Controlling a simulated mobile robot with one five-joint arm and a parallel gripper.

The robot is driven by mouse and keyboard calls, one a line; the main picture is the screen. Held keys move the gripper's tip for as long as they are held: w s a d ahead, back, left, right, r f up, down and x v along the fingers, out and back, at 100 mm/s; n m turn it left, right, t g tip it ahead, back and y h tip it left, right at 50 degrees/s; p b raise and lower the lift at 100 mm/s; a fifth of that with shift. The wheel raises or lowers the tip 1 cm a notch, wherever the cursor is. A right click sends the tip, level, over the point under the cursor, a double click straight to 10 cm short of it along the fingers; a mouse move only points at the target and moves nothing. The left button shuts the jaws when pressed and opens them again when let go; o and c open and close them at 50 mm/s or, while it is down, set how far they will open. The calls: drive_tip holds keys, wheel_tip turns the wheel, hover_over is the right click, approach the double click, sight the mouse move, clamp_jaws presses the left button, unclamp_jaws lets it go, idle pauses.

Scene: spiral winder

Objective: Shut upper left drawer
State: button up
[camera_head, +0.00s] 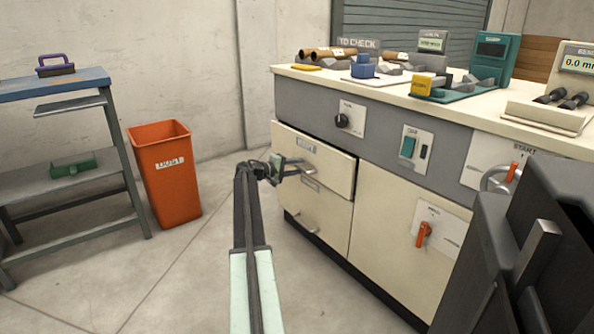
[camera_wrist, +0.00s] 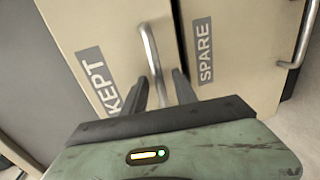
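The upper left drawer (camera_head: 320,164) is a cream front labelled KEPT in the wrist view (camera_wrist: 110,28). It stands out a little from the cabinet, with a dark gap along its top edge. Its metal bar handle (camera_wrist: 149,48) runs between my gripper's fingers (camera_wrist: 160,88). The fingers are apart, one on each side of the bar, and I see no clear grip on it. In the head view my gripper (camera_head: 279,168) is at this handle, at the drawer's front. The fingertips are too small to make out there.
The lower drawer (camera_head: 318,215), labelled SPARE in the wrist view (camera_wrist: 240,45), looks shut. An orange bin (camera_head: 165,185) and a blue-topped bench (camera_head: 60,83) stand to the left. The floor between bin and cabinet is clear. Tools lie on the countertop (camera_head: 300,74).

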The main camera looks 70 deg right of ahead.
drive_tip(key=shift+s+d, duration=0.2)
drive_tip(key=shift+d, duration=0.1)
clamp_jaws()
drive_tip(key=shift+w, duration=0.15)
idle(1.1)
